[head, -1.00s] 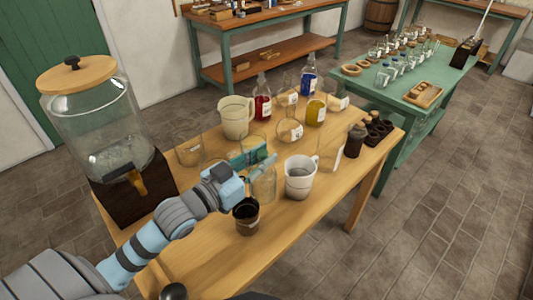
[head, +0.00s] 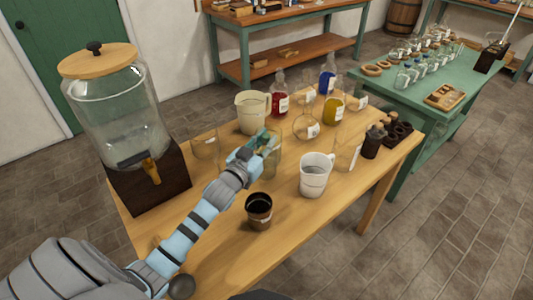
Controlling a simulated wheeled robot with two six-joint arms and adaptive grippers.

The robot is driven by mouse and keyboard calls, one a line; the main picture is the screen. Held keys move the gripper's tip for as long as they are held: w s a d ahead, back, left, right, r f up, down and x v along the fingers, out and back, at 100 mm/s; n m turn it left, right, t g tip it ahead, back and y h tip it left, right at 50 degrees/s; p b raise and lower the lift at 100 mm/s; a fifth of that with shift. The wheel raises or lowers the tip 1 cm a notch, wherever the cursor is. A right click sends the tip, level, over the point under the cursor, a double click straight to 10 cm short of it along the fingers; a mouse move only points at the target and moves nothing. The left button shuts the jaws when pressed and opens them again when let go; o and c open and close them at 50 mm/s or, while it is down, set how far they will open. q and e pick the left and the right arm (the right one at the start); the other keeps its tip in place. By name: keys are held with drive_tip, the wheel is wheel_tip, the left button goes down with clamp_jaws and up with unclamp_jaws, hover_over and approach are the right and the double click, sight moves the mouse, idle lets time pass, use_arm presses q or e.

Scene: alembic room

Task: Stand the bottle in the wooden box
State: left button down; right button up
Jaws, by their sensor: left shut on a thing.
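My left gripper (head: 264,139) is shut on a clear glass vessel (head: 272,163), which looks like the bottle, near the middle of the wooden table. The fingers cover its upper part; whether its base touches the table is hard to tell. A dark wooden box (head: 402,133) with round openings sits at the table's right end. A dark brown corked bottle (head: 371,146) stands at the box's left side; I cannot tell whether it is in the box. My right gripper is not in view.
A white jug (head: 315,176) and a dark cup (head: 259,211) stand in front. A cream pitcher (head: 252,112), red (head: 279,103) and yellow (head: 333,112) flasks and clear beakers crowd behind. A glass dispenser (head: 122,120) stands left.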

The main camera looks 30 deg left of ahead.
use_arm(q)
wheel_tip(320, 180, down, 3)
drive_tip(key=shift+f+b, duration=0.1)
drive_tip(key=shift+b, duration=0.45)
drive_tip(key=shift+s, duration=0.1)
drive_tip(key=c, duration=1.9)
unclamp_jaws()
drive_tip(key=o, duration=0.4)
drive_tip(key=shift+o, duration=0.2)
